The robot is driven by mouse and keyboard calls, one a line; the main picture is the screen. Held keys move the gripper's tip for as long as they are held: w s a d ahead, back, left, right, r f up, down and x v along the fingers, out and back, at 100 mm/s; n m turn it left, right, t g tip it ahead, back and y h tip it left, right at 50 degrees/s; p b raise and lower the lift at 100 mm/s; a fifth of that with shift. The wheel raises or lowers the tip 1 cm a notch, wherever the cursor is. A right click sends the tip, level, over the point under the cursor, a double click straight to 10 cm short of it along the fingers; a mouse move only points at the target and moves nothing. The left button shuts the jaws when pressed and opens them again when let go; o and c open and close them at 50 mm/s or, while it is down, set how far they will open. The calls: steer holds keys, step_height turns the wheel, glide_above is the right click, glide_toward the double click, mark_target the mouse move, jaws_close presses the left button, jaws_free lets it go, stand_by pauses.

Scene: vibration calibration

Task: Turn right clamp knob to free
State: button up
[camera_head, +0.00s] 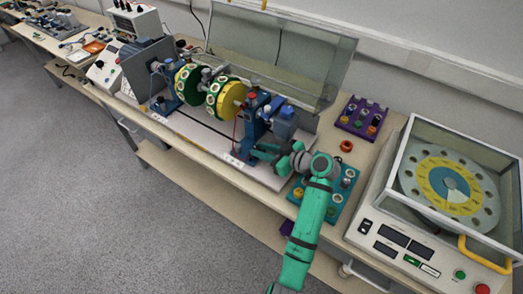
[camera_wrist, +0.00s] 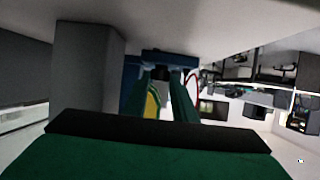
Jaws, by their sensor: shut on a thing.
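The rotor rig has two green-and-yellow discs, one of them the right disc (camera_head: 228,97), on a shaft between blue supports. The right support (camera_head: 254,122) is blue with a red top. My gripper (camera_head: 254,153) reaches in from the right, low at the front of this support. In the wrist view, its two green fingers (camera_wrist: 161,92) point at a blue block (camera_wrist: 165,58). The fingers are shut on a small dark piece (camera_wrist: 163,74) at that block, which looks like the right clamp knob. In the head view the knob is hidden by the fingers, and its turn angle cannot be told.
A grey-blue motor (camera_head: 285,122) stands just right of the support, close to my wrist. A clear cover (camera_head: 285,55) stands open behind the rig. A teal tray (camera_head: 338,207) lies beneath my arm, a purple tray (camera_head: 362,118) behind it. A balancing machine (camera_head: 440,200) fills the right.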

steer(key=o, duration=1)
steer(key=shift+f, duration=0.1)
steer(key=shift+o, duration=0.2)
steer(key=shift+w, duration=0.1)
steer(key=shift+s+d+r, duration=0.15)
steer(key=shift+s+r, duration=0.1)
steer(key=v, duration=1)
steer(key=shift+d, duration=0.15)
